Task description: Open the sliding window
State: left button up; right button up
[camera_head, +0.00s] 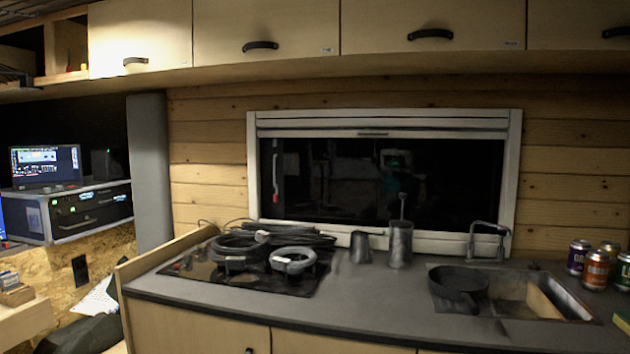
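The window (375,185) has a wide white frame and dark glass, and is set in the wood-plank wall above the counter. A white rolled blind or screen bar (372,133) with a small dark pull runs along its top. A slim pale vertical handle (276,172) shows near its left edge, inside the frame. The glass is dark and reflective, so I cannot tell whether a pane is open or shut. Neither of my grippers is in view.
The counter (385,303) runs below the window. Coiled cables (290,259) lie on the cooktop. A grey cup (360,247), a taller canister (400,243), a faucet (487,239), and a black pan (459,287) by the sink stand near the window. Several cans (597,270) stand right. Cabinets (432,22) hang above.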

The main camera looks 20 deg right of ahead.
aim_at(319, 180)
jog(key=z, duration=0.35)
jog(key=i, duration=1.15)
jog(key=u, duration=0.55)
